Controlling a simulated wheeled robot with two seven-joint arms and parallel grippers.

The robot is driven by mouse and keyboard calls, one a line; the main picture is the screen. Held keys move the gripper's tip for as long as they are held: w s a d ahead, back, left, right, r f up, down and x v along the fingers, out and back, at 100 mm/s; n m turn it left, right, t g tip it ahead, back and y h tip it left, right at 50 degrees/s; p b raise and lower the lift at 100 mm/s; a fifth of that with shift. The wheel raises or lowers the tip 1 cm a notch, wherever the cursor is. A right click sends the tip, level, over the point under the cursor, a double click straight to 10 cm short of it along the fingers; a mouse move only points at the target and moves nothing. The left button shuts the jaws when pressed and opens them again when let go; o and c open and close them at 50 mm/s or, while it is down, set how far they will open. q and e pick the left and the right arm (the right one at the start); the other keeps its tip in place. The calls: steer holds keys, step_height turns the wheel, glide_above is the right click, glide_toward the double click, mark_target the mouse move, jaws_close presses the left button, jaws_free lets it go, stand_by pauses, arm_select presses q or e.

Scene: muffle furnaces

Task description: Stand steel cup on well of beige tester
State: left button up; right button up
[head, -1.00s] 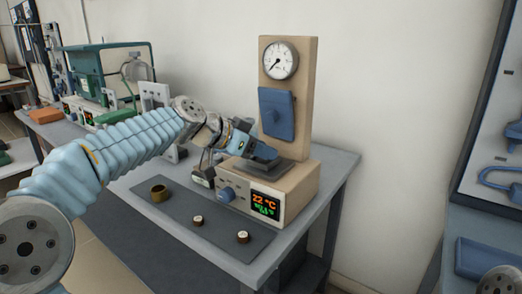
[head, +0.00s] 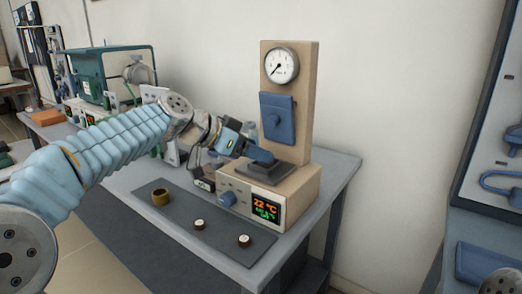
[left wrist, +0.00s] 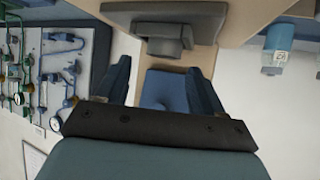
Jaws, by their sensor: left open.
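The beige tester (head: 285,190) stands on the grey table, with a dial, a blue panel and a lit display. Its dark raised plate (head: 268,170), where the well would be, shows upside down in the left wrist view (left wrist: 165,38); the well's opening is not clear. My left gripper (head: 262,157) is open beside and just above this plate. In the left wrist view its fingers (left wrist: 160,88) stand apart with nothing gripped, the blue panel behind them. I cannot pick out a steel cup; a brass-coloured cup (head: 160,196) stands on the dark mat.
Two small white-topped pieces (head: 199,224) (head: 244,240) sit on the mat (head: 175,225) in front of the tester. A green-framed device (head: 105,75) stands farther back left. A blue-grey tool panel (head: 490,130) is at the right. The table's front right corner is clear.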

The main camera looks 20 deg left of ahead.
arm_select(q)
steer(key=v, duration=0.9)
